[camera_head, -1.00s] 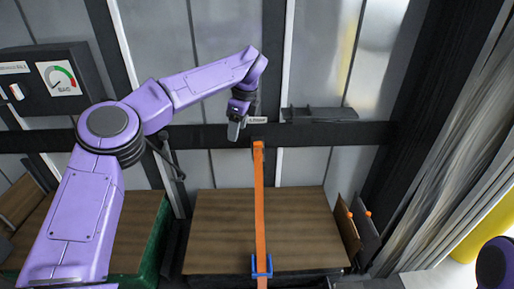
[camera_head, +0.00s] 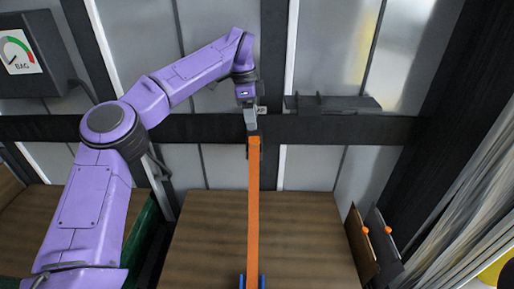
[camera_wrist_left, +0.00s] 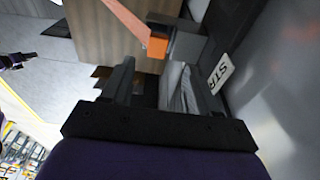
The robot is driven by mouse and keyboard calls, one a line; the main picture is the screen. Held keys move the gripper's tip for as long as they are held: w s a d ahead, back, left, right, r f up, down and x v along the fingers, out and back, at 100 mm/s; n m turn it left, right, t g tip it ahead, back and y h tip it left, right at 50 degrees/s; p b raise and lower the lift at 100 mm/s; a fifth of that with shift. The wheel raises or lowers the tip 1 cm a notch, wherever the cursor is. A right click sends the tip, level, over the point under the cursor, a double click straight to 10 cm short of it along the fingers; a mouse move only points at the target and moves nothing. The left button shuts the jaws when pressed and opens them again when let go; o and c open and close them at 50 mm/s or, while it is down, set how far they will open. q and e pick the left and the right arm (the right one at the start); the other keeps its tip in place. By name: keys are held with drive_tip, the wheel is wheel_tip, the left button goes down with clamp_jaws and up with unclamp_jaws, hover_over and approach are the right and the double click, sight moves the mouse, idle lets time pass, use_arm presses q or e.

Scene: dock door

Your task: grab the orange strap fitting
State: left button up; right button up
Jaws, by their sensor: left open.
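The orange strap fitting (camera_head: 254,142) is at the top end of a long orange strap (camera_head: 253,210), at the dark wall rail. In the left wrist view it shows as an orange block (camera_wrist_left: 157,47) just beyond the fingertips. My left gripper (camera_head: 251,120) points down a little above the fitting in the head view, apart from it as far as I can tell. In the left wrist view its two fingers (camera_wrist_left: 160,78) are spread with nothing held between them. The strap runs down in front of a wooden panel to a blue piece (camera_head: 252,282) at the bottom edge.
The dark rail (camera_head: 345,129) crosses the wall behind the fitting, with a dark ledge (camera_head: 332,104) above it on the right. A gauge box (camera_head: 28,57) is upper left. The wooden surface (camera_head: 205,235) lies below. Two upright boards with orange knobs (camera_head: 366,231) stand right.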

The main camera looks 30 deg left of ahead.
sight(254, 138)
use_arm(q)
drive_tip(key=shift+s+a+f, duration=0.1)
drive_tip(key=shift+f, duration=0.3)
drive_tip(key=f, duration=0.1)
drive_tip(key=f+p, duration=0.1)
drive_tip(key=f, duration=0.2)
drive_tip(key=shift+s+d+f+p, duration=0.1)
drive_tip(key=shift+d+f+p, duration=0.2)
drive_tip(key=shift+f+p, duration=0.1)
drive_tip(key=shift+f, duration=0.15)
drive_tip(key=shift+d, duration=0.1)
clamp_jaws()
